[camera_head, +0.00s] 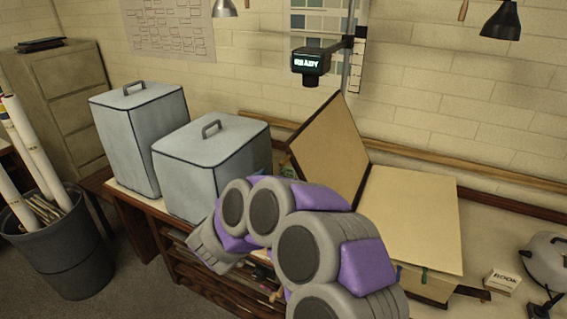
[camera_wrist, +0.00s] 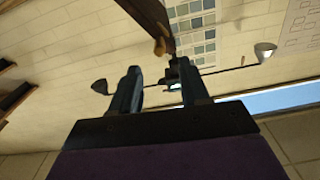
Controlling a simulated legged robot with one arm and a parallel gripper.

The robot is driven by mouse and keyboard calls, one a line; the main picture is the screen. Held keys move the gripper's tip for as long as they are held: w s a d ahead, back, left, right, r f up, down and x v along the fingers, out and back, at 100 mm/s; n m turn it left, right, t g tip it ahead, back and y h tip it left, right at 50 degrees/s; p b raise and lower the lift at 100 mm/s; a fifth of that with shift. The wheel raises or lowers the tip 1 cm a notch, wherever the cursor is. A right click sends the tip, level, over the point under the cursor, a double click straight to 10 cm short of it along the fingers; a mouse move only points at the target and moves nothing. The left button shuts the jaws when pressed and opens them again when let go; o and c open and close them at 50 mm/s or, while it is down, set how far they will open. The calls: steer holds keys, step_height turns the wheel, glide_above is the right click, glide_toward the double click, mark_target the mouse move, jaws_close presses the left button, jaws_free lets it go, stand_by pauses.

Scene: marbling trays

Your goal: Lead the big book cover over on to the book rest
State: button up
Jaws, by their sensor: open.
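The big book cover (camera_head: 328,150) stands raised and tilted to the left in the head view, a tan panel with a dark edge. Its lower edge meets a broad flat tan slab (camera_head: 415,220) on the right, which looks like the body of the book. I cannot make out the book rest; my arm hides the area below the cover. My gripper (camera_wrist: 157,75) shows in the wrist view with its two dark fingers apart and nothing between them. In the head view I cannot make out its fingers. I see no contact between gripper and cover.
Two grey lidded boxes (camera_head: 215,150) (camera_head: 140,130) stand on the bench left of the cover. A screen reading READY (camera_head: 311,62) hangs above the cover. A small white block (camera_head: 502,281) and a lamp-like grey object (camera_head: 548,260) are at right. A bin of rolls (camera_head: 65,250) stands left.

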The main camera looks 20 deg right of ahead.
mark_target(281, 165)
steer(key=shift+b+x, duration=0.5)
steer(key=shift+x, duration=4.6)
steer(key=shift+w, duration=0.1)
jaws_close()
